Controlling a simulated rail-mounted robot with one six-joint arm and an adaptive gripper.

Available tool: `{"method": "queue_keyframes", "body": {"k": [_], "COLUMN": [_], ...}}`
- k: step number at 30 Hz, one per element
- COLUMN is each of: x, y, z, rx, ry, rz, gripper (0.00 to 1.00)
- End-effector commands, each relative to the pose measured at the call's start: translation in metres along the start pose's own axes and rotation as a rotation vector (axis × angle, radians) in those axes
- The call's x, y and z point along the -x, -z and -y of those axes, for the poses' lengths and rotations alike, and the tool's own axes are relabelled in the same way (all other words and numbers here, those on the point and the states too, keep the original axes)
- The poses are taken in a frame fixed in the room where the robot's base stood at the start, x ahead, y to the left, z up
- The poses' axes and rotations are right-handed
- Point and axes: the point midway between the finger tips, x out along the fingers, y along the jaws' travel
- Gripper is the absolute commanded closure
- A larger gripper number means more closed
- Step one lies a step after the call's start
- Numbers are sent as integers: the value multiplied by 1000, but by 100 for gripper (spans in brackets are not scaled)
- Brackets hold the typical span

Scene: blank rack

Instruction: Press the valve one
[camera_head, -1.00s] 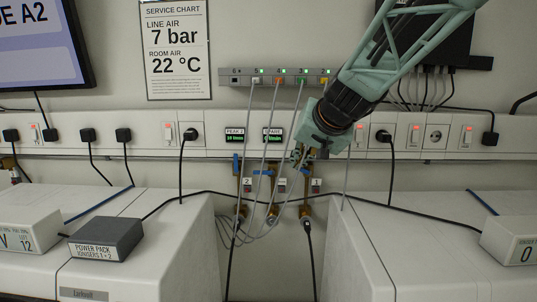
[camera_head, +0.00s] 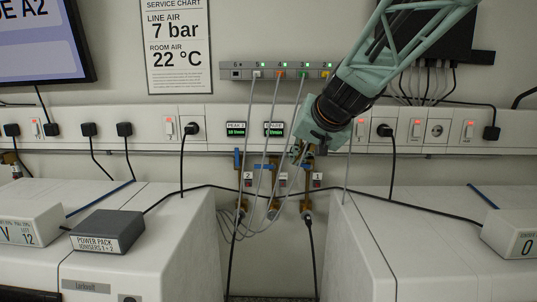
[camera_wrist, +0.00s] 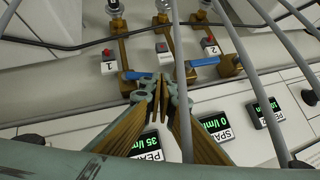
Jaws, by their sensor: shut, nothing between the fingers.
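In the wrist view, a white plate marked 1 (camera_wrist: 109,67) with a red button (camera_wrist: 107,52) sits beside a brass valve pipe at the left. A blue lever (camera_wrist: 148,72) lies across the pipe, close to my gripper. Plate 1 also shows in the head view (camera_head: 318,180), right of the pipes. My gripper (camera_wrist: 165,80) is shut and empty, its tips pointing at the wall near the blue lever. I cannot tell whether they touch it. In the head view my wrist hides most of the fingers.
A plate marked 2 (camera_wrist: 211,50) and a middle plate (camera_wrist: 162,46) have similar red buttons. Grey tubes hang from the manifold (camera_head: 285,73) past my gripper. Green displays (camera_head: 236,129) are on the wall strip. White machines (camera_head: 150,235) stand either side of a gap.

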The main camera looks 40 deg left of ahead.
Motion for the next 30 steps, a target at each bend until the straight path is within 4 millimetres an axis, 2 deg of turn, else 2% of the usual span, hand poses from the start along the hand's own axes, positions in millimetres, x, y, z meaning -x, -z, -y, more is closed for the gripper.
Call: {"method": "queue_keyframes", "body": {"k": [30], "x": [12], "y": [11], "z": [10], "rx": [3], "ry": [3], "rz": [-1], "gripper": [100]}}
